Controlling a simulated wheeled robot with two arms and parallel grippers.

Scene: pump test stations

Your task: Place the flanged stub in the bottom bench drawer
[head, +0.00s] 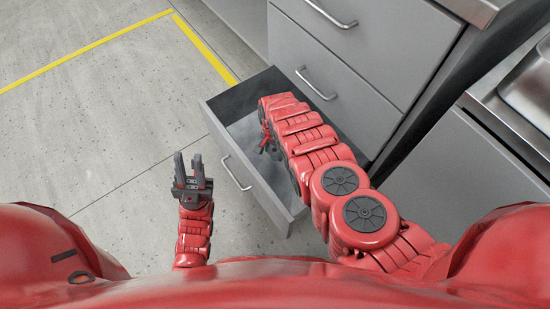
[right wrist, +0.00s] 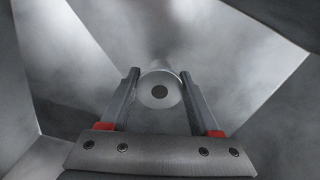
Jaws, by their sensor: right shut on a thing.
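The bottom bench drawer (head: 213,122) is pulled open, a grey box with a silver bar handle on its front. My right arm reaches down into it, and its gripper is mostly hidden by the arm in the head view. In the right wrist view my right gripper (right wrist: 161,95) is shut on the flanged stub (right wrist: 160,75), a grey round piece with a dark hole at its centre. Grey drawer walls surround it; whether the stub touches the drawer floor I cannot tell. My left gripper (head: 191,165) is open and empty, over the floor left of the drawer.
Closed drawers with bar handles (head: 318,84) stand above and behind the open one. A steel worktop with a sink basin (head: 528,90) is at the right. The concrete floor (head: 90,130) at the left is clear, with yellow line marking (head: 90,48).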

